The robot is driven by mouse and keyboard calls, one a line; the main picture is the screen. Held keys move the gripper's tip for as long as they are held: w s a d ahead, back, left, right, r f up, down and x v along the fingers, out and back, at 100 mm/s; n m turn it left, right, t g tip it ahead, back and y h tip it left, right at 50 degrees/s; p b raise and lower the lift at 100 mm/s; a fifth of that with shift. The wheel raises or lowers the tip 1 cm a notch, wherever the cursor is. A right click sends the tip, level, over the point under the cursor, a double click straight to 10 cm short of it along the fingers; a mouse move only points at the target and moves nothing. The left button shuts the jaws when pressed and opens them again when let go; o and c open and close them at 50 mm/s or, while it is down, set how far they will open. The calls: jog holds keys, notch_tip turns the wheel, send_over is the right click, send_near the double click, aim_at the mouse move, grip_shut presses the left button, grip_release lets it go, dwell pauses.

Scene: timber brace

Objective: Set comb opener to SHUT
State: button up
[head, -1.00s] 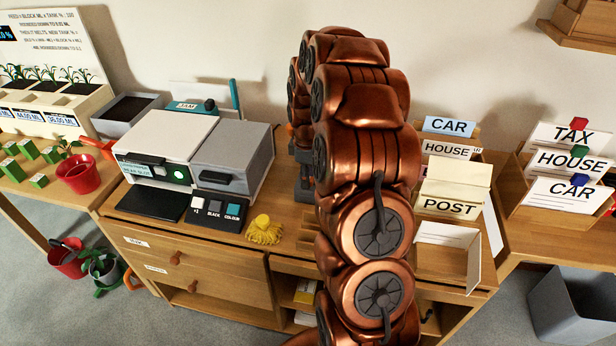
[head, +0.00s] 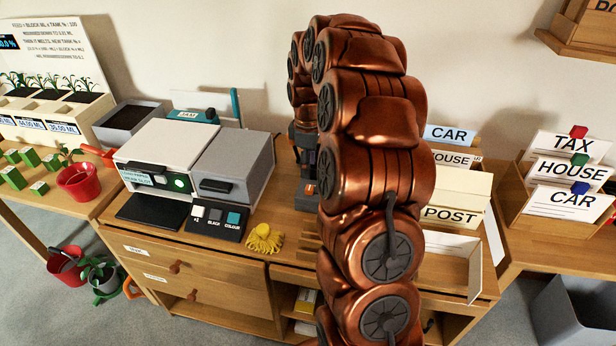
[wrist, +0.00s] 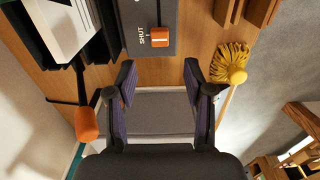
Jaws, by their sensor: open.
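In the wrist view, a grey box marked SHUT (wrist: 136,20), which looks like the comb opener, stands at the top. Its orange knob (wrist: 160,37) sits at the lower end of a dark slot, beside the word SHUT. My gripper (wrist: 159,66) is open and empty, its two dark fingers apart just below the box in the picture. The knob lies between and beyond the fingertips, and I see no contact. In the head view my copper arm hides most of this spot; only a dark grey part with a bit of orange shows at its left edge.
A yellow tasselled thing (wrist: 232,62) lies right of my gripper, and an orange handle (wrist: 86,124) on a dark rod juts out at the left. In the head view, a white-and-grey machine (head: 170,142) stands left of my arm, and a POST holder (head: 452,217) right.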

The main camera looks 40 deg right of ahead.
notch_tip(320, 180, up, 4)
jog(key=shift+r, duration=0.1)
dwell(0.6)
jog(key=s+a+r+m+p, duration=0.1)
jog(key=s+a+r, duration=0.2)
jog(key=s+a, duration=0.4)
jog(key=s+a+r+m+p, duration=0.1)
jog(key=s+a+r+m, duration=0.2)
jog(key=a, duration=0.6)
jog(key=s+a+m+g+p, duration=0.1)
jog(key=s+a, duration=0.3)
jog(key=s, duration=0.6)
jog(key=s+a+m+p, duration=0.2)
jog(key=s+a+m, duration=0.1)
jog(key=s, duration=0.8)
jog(key=shift+s+a+g, duration=0.3)
jog(key=shift+a+g, duration=0.1)
jog(key=shift+a, duration=0.45)
jog(key=shift+r, duration=0.1)
